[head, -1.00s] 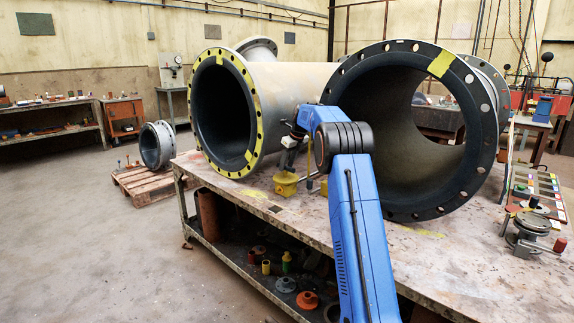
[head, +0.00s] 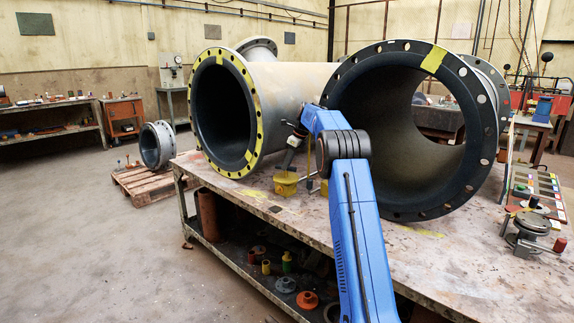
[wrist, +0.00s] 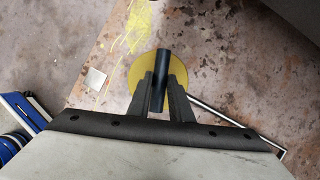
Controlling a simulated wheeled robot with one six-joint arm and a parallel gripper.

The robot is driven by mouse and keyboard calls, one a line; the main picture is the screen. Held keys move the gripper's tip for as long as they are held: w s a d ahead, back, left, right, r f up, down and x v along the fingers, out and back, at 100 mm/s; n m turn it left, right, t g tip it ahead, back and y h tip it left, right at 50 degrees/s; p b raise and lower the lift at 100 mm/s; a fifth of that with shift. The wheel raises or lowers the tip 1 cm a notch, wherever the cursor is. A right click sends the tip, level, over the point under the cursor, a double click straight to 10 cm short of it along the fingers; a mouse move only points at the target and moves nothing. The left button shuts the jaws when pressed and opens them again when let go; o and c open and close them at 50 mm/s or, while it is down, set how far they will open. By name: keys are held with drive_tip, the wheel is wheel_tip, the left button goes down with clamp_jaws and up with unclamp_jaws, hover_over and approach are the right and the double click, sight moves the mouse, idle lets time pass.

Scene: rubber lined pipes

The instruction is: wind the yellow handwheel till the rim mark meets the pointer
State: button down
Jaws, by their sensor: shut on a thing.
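The yellow handwheel (head: 286,184) is on the table below my wrist, small in the head view. In the wrist view it is a yellow disc (wrist: 204,78), partly covered by my gripper. My gripper (wrist: 158,85) is shut, its two dark fingers on either side of a dark upright cylinder (wrist: 160,58) that stands over the disc and looks like the wheel's handle. I cannot make out the rim mark or the pointer in either view.
A small pale square (wrist: 95,80) lies on the worn tabletop (head: 400,262). Two large lined pipe openings, one yellow-flanged (head: 254,130) and one dark-flanged (head: 486,130), stand close behind and beside my arm.

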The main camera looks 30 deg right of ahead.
drive_tip(key=shift+n, duration=0.4)
drive_tip(key=c, duration=1.6)
unclamp_jaws()
drive_tip(key=shift+v, duration=3.75)
drive_tip(key=shift+w+d, duration=0.1)
drive_tip(key=shift+d, duration=0.05)
